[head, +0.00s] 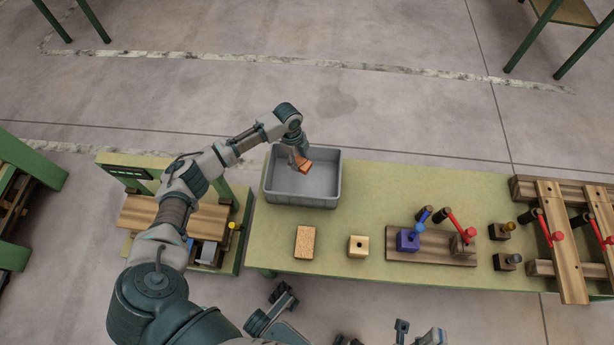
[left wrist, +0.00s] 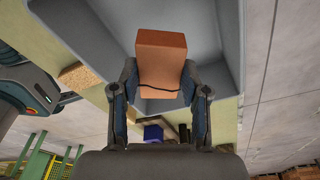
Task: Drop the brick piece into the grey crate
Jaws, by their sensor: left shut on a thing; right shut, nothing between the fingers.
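The orange-red brick piece (head: 304,165) is between the fingers of my left gripper (head: 299,156), over the inside of the grey crate (head: 301,201). The left wrist view shows the brick (left wrist: 161,58) clamped between both fingers of the left gripper (left wrist: 158,95), with the crate's grey walls (left wrist: 80,35) around and behind it. The crate looks empty and stands at the left end of the green table. I cannot tell how high the brick is above the crate floor.
On the green table (head: 390,185) are a speckled tan block (head: 305,242), a pale block with a hole (head: 358,246) and a wooden board (head: 432,257) with blue and red-handled clamps. Wooden beams (head: 562,240) lie at the right. A lower workbench (head: 172,215) stands left.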

